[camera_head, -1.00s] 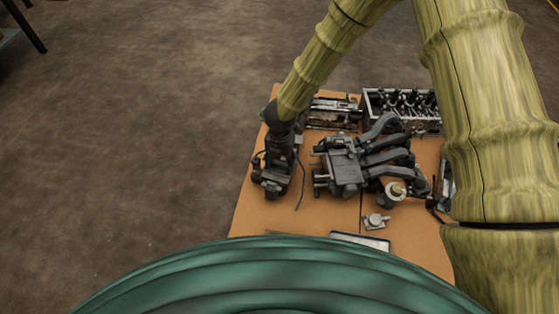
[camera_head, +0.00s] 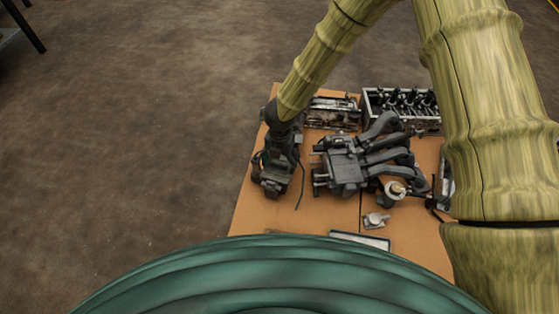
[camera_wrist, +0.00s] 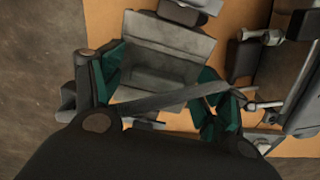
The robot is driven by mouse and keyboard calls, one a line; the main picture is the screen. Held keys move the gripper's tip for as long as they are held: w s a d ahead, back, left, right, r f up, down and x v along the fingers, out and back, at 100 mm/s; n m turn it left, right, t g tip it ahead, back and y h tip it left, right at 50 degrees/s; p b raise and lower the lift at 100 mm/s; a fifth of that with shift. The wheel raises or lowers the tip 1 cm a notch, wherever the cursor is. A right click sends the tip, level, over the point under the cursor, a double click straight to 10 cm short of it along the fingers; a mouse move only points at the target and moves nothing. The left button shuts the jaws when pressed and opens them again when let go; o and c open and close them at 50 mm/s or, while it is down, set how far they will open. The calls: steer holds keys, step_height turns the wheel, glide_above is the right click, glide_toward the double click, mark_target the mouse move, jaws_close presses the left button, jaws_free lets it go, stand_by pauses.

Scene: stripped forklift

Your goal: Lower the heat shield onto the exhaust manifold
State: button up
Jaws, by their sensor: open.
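My gripper (camera_head: 276,180) is low over the left part of the brown board, pointing down. In the wrist view its two green-padded fingers (camera_wrist: 160,80) stand wide apart. Between and beyond them lies a grey, bent sheet-like part (camera_wrist: 165,55), which looks like the heat shield. A dark narrow strip (camera_wrist: 170,98) crosses in front of it. I cannot tell whether either finger touches the sheet. In the head view my gripper hides most of what is under it.
A dark manifold with curved runners (camera_head: 375,155) stands close to the right of my gripper. A rusty-grey part (camera_head: 333,112) and a cylinder head (camera_head: 400,104) lie behind. A small metal part (camera_head: 376,220) and a tray (camera_head: 360,241) lie in front. The floor at left is clear.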

step_height(320, 180, up, 12)
stand_by(0.6)
